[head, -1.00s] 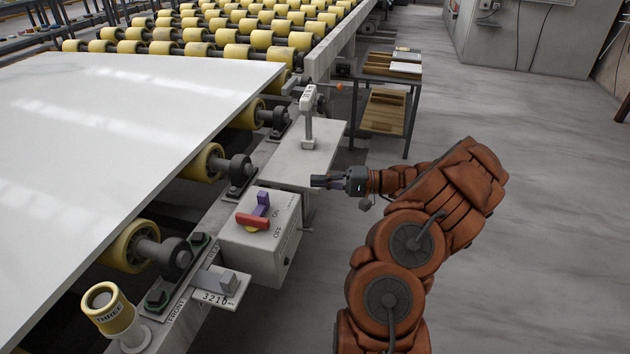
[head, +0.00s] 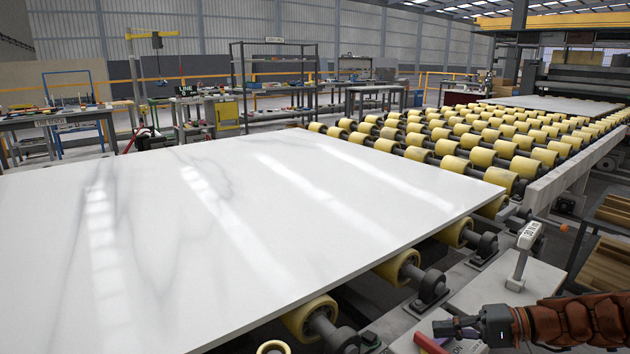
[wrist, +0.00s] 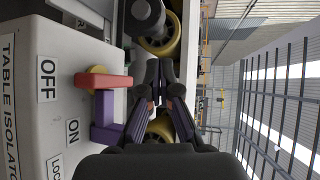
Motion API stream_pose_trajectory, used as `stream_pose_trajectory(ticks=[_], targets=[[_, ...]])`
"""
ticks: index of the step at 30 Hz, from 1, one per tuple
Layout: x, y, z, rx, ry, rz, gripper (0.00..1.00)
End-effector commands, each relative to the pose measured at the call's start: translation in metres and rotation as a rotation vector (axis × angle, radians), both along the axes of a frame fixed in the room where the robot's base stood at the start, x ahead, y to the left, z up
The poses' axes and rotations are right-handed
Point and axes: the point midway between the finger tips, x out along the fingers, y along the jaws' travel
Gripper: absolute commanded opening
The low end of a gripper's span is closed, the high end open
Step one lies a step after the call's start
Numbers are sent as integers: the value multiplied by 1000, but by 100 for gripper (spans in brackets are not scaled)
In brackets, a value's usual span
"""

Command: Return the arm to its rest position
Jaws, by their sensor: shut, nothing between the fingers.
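My gripper (head: 437,328) is at the lower right of the head view, at the end of my brown padded arm. Its dark fingers are closed together with nothing between them, and in the wrist view the fingertips (wrist: 160,66) touch or nearly touch each other. The arm reaches in from the right edge, over the isolator box beside the slab. The red switch handle (head: 430,343) shows just below the gripper. In the wrist view, the red handle (wrist: 104,81) and a purple part (wrist: 105,120) lie left of the fingers, apart from them as far as I can tell.
A large white slab (head: 200,220) lies on yellow rollers (head: 310,318) at left. A small post stand (head: 523,255) rises from a grey plate right of the rollers, near my gripper. The isolator box (wrist: 30,110) carries OFF and ON labels. A wooden-shelved rack (head: 605,262) stands at right.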

Motion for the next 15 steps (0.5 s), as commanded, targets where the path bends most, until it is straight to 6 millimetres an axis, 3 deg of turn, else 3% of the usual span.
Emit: stream_pose_trajectory(ticks=[1,6,15], targets=[[-9,22,4,-34,19,54,0],[-43,76,9,-163,95,198,0],[-117,134,3,-441,202,388,0]])
